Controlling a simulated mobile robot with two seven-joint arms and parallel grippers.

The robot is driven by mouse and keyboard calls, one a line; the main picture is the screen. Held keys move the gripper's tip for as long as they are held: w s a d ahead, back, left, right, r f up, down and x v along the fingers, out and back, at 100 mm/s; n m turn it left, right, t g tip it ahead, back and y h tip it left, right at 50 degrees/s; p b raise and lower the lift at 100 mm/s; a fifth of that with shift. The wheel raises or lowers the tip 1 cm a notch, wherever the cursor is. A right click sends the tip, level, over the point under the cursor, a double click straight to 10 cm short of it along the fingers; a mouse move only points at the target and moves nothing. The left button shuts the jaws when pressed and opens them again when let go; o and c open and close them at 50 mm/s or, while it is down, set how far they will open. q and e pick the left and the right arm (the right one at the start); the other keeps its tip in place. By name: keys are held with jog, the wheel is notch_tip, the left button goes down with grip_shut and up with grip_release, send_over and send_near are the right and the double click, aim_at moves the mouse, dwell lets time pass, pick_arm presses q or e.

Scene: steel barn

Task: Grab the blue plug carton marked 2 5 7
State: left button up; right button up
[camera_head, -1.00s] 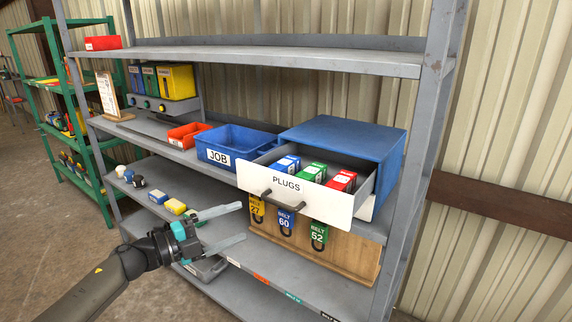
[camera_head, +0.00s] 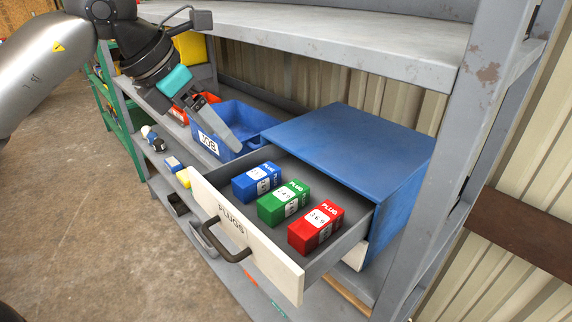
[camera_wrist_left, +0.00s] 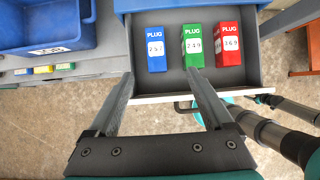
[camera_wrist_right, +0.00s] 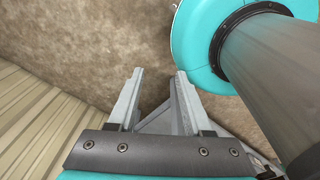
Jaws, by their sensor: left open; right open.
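The blue plug carton (camera_head: 257,182) stands at the left of a row in the open drawer marked PLUGS (camera_head: 313,266). In the left wrist view the blue carton (camera_wrist_left: 156,50) reads 2 5 7. Beside it are a green carton (camera_head: 284,205) marked 2 4 9 and a red carton (camera_head: 316,227) marked 3 6 9. My left gripper (camera_head: 223,129) is open and empty, above the JOB bin side of the drawer. In the left wrist view its fingers (camera_wrist_left: 160,75) point toward the blue and green cartons, apart from them. My right gripper (camera_wrist_right: 158,75) is open and empty over the floor.
A blue bin marked JOB (camera_head: 245,118) stands left of the drawer. The blue drawer cabinet (camera_head: 350,140) covers the drawer's back. A shelf board (camera_head: 400,45) runs above, and a grey upright (camera_head: 480,130) stands at right.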

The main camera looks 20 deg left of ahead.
pick_arm(q)
send_over(255, 174)
jog(key=s, duration=0.3)
jog(key=f, duration=0.7)
jog(key=shift+w+a+f, duration=0.15)
jog(key=shift+a+f, duration=0.2)
jog(key=shift+a, duration=0.05)
jog(key=shift+x, duration=0.85)
jog(key=x, duration=0.4)
jog(key=shift+w+a+f, duration=0.1)
jog(key=shift+w, duration=0.05)
pick_arm(e)
jog(key=shift+s+a+r, duration=0.2)
jog(key=shift+s+a, duration=0.15)
jog(key=shift+a, duration=0.05)
pick_arm(q)
jog(key=shift+f, duration=0.3)
pick_arm(e)
jog(key=shift+f, duration=0.35)
pick_arm(q)
jog(key=shift+c, duration=0.2)
grip_shut()
